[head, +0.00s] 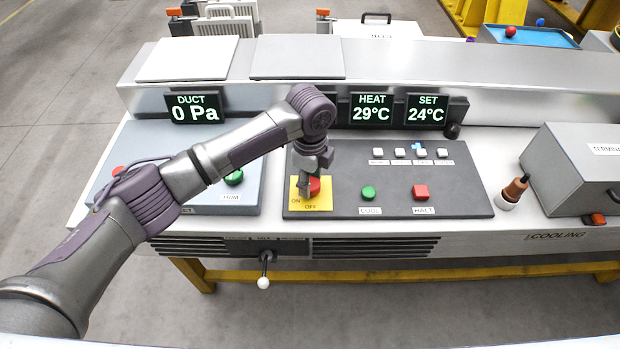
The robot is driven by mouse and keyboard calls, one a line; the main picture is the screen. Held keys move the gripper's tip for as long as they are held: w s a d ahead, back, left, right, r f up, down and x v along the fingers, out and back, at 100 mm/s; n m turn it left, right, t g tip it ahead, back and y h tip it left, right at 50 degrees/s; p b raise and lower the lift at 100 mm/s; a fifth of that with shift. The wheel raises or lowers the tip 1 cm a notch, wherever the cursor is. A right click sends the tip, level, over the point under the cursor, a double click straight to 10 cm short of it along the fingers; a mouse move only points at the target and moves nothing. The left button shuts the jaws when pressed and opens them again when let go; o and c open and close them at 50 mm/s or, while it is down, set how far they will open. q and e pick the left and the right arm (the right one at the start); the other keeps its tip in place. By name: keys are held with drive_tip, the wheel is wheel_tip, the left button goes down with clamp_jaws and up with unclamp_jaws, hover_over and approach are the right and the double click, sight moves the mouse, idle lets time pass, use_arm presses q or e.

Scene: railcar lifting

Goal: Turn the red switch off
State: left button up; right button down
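The red switch (314,186) sits on a yellow plate (318,204) marked ON and OFF, at the left end of the dark control panel (455,200). My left arm comes in from the left, and my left gripper (306,186) points down at the switch, over its left and upper part. The gripper hides part of the switch and plate. I cannot tell whether the fingers touch or hold the switch, or which way it is turned. My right gripper is not in view.
Right of the switch are a green COOL button (368,192) and a red HALT button (420,191). Displays (371,110) stand behind the panel. A white-tipped lever (263,282) hangs at the front. A grey terminal box (585,165) stands at right.

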use_arm(q)
drive_tip(key=c, duration=0.5)
drive_tip(key=shift+r+n+p, duration=0.2)
drive_tip(key=shift+n+p, duration=0.3)
drive_tip(key=shift+p, duration=0.45)
drive_tip(key=n+p, duration=0.6)
drive_tip(key=p, duration=0.2)
drive_tip(key=shift+s+n, duration=0.1)
drive_tip(key=shift+n, duration=0.3)
drive_tip(key=n+p, duration=0.2)
drive_tip(key=shift+n, duration=0.4)
drive_tip(key=shift+f+n+p, duration=0.15)
drive_tip(key=shift+n+p, duration=0.4)
drive_tip(key=shift+n, duration=0.15)
drive_tip(key=o, duration=1.1)
drive_tip(key=shift+o, duration=0.2)
